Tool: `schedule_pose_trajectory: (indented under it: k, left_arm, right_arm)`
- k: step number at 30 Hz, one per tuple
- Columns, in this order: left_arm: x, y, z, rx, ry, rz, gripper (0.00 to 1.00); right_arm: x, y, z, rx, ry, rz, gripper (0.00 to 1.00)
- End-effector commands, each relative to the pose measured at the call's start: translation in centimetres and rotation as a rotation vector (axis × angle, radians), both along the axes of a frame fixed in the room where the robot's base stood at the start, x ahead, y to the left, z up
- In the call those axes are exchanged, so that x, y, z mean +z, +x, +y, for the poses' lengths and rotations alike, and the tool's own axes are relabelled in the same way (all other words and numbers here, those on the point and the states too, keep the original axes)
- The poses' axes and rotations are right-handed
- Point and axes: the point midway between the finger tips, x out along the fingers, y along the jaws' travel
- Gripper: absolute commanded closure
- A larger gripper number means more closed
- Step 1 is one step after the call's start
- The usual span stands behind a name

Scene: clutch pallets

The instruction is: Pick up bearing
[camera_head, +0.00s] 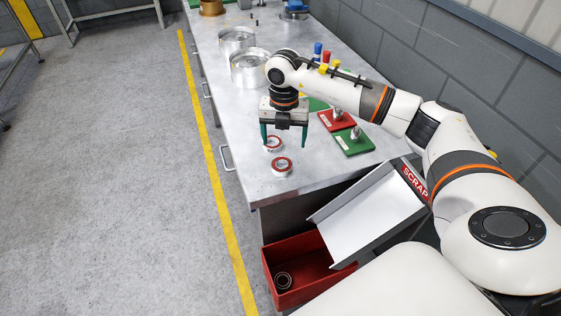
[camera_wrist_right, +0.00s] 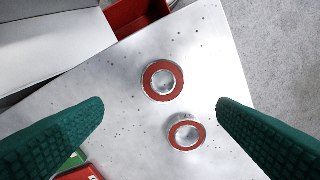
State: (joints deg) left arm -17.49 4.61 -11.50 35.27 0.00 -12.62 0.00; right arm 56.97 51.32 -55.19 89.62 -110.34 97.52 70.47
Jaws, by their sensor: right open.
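Two bearings with red seals and silver rings lie flat on the metal workbench (camera_head: 238,130). One bearing (camera_head: 281,165) is near the bench's front corner, and the other bearing (camera_head: 273,143) is a little farther back. In the right wrist view, one bearing (camera_wrist_right: 163,80) is near the middle and the other bearing (camera_wrist_right: 186,132) is below it to the right. My right gripper (camera_head: 284,144) points down above the bench with its green fingers spread, open and empty. In the wrist view, its fingers (camera_wrist_right: 160,108) stand on either side of the bearings, apart from both. My left gripper is not in view.
A white chute (camera_head: 368,210) marked SCRAP slopes into a red bin (camera_head: 285,293) holding a dark ring-shaped part (camera_head: 283,281). Green (camera_head: 350,149) and red (camera_head: 332,125) pads with small parts lie right of the gripper. Metal housings (camera_head: 249,75) stand behind it.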

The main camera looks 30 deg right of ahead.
Motion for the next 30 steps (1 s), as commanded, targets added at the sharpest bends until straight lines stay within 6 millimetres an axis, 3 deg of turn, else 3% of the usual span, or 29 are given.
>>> schedule_pose_trajectory:
  k: [3,11,15,19,28,30]
  left_arm:
    - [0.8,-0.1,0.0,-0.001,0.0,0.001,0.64]
    - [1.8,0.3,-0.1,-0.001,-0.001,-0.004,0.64]
    - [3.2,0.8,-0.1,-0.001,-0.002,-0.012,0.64]
    - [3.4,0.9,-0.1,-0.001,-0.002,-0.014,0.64]
    - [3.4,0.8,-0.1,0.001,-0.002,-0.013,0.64]
    - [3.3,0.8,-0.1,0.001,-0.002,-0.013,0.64]
  right_arm:
    - [-1.7,-0.1,0.1,0.001,0.002,0.002,0.19]
    - [-3.7,-0.2,0.4,0.004,0.004,0.002,0.19]
    - [-5.7,-0.6,0.9,0.004,0.005,0.003,0.19]
    - [-7.5,-0.5,0.8,0.002,0.005,0.001,0.19]
    - [-8.2,-0.4,0.8,0.004,0.005,-0.002,0.19]
    - [-8.2,-0.4,0.8,0.004,0.005,-0.002,0.3]
